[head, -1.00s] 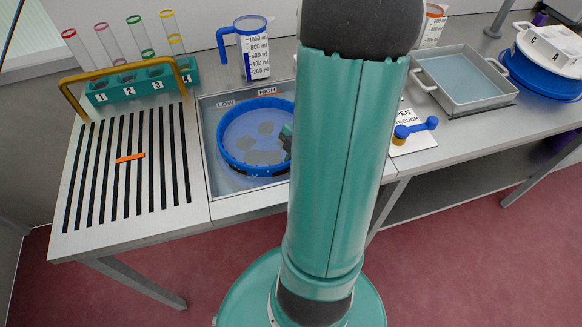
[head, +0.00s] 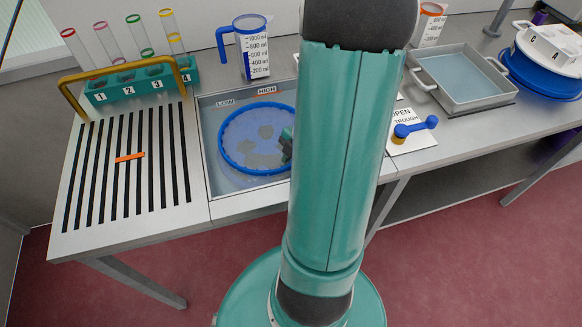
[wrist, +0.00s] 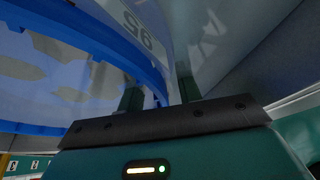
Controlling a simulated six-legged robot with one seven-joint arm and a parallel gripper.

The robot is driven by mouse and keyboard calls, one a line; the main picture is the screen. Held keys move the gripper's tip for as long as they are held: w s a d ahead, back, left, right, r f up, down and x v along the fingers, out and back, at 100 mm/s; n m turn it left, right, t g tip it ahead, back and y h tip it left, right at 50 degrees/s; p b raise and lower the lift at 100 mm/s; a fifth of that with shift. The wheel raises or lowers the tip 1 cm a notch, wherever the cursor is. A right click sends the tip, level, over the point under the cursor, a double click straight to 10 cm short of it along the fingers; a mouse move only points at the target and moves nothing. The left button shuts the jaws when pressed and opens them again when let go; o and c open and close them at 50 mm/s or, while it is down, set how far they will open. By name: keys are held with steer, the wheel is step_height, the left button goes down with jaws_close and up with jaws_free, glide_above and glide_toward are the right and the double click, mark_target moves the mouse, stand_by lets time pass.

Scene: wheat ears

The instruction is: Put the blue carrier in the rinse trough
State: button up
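The blue carrier (head: 224,155), a round blue ring with a clear floor and several grey patches, lies level inside the rinse trough (head: 207,172), low in the water. My gripper (head: 287,145) is at the carrier's right edge, partly hidden behind my arm. In the wrist view, the carrier's blue rim (wrist: 105,45) runs down between the two fingers of my gripper (wrist: 160,90). The fingers stand apart, with a gap showing beside the rim. The lower fingertips are hard to see.
A slotted drainboard (head: 75,205) with an orange strip (head: 130,157) lies left of the trough, with a tube rack (head: 150,82) behind it. A blue-handled jug (head: 250,45) stands behind the trough. A blue lever (head: 415,127) and a grey tray (head: 465,78) are to the right.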

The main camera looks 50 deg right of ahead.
steer(key=v, duration=1.2)
steer(key=shift+w+a+r, duration=0.25)
steer(key=shift+w, duration=0.05)
steer(key=w+a+r+m+h, duration=0.2)
steer(key=w+a+r+m, duration=0.15)
steer(key=a, duration=0.35)
steer(key=w+a+r+m+h, duration=0.2)
steer(key=a+r+m, duration=0.1)
steer(key=a+r, duration=0.3)
steer(key=s+a+r+m+t, duration=0.1)
steer(key=a+r+m+t, duration=0.1)
steer(key=a+m, duration=0.2)
steer(key=s+a+r+m+t, duration=0.1)
steer(key=a+m, duration=0.4)
steer(key=a, duration=0.6)
steer(key=shift+s+r+t, duration=0.35)
steer(key=shift+r+t, duration=0.45)
steer(key=shift+r, duration=0.05)
